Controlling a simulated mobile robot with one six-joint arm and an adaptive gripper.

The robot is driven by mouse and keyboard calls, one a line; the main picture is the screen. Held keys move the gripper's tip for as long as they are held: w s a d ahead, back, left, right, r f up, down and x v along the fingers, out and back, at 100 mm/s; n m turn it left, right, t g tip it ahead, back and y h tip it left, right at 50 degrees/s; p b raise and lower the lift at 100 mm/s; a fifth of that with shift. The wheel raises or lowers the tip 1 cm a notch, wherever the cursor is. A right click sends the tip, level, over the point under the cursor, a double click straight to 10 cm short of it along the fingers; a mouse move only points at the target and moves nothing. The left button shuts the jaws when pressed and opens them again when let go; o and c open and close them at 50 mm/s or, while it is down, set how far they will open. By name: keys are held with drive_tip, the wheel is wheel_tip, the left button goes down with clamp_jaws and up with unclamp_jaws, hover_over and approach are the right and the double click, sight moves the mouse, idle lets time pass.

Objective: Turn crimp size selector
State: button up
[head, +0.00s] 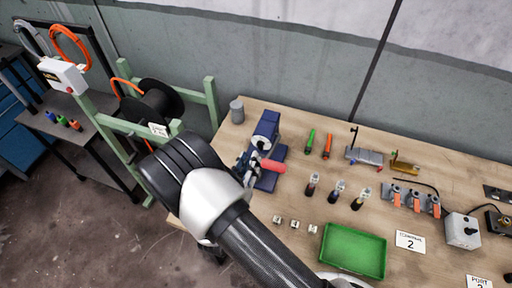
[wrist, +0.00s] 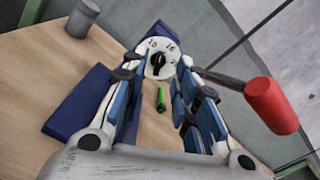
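The crimp size selector is a round white dial (wrist: 150,69) with a black knob (wrist: 158,60) at its middle. It shows in the wrist view, with 10 marked at upper left and 16 at upper right. My gripper (wrist: 160,66) has its two fingers apart, one on each side of the dial; I cannot tell whether they touch it. The dial sits on the dark blue crimping machine (head: 266,130), which has a red handle (head: 273,166); the handle also shows in the wrist view (wrist: 271,105).
A grey cup (head: 237,111) stands left of the machine. Green and orange tools (head: 326,146) lie to its right. A green tray (head: 353,251), small white blocks (head: 295,223) and dark bottles (head: 337,190) stand in front. A green reel stand (head: 211,101) is at left.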

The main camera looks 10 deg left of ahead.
sight(257, 146)
drive_tip(key=w, duration=0.4)
drive_tip(key=w+d, duration=0.1)
drive_tip(key=w, duration=0.1)
drive_tip(key=shift+w, duration=0.1)
drive_tip(key=shift+c, duration=0.3)
clamp_jaws()
